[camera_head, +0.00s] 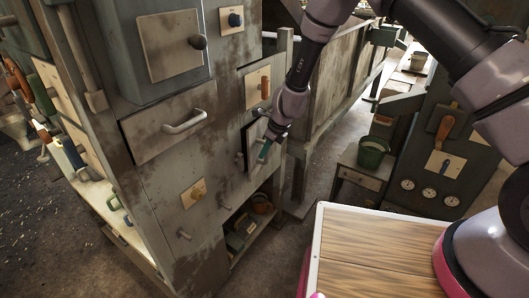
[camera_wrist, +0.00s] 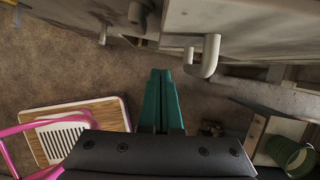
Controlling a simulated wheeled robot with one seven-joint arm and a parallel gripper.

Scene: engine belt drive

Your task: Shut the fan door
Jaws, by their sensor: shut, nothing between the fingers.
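My gripper (camera_head: 263,153) is at the right end of the grey cabinet, with its teal fingers pointing down. In the wrist view the fingers (camera_wrist: 159,78) are together with nothing between them. A small door panel (camera_head: 250,136) stands partly behind my gripper and looks slightly ajar. No label shows, so I cannot tell for sure that it is the fan door. A small handle (camera_head: 240,158) is at its left side. In the wrist view a grey hooked handle (camera_wrist: 210,57) is just right of the fingertips, seemingly apart from them.
A drawer with a bar handle (camera_head: 185,122) is to the left. An open shelf with a basket (camera_head: 262,204) is below. A green bucket (camera_head: 371,152) stands on a small cabinet to the right. A wooden-topped tray (camera_head: 345,253) is in front. Floor shows between them.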

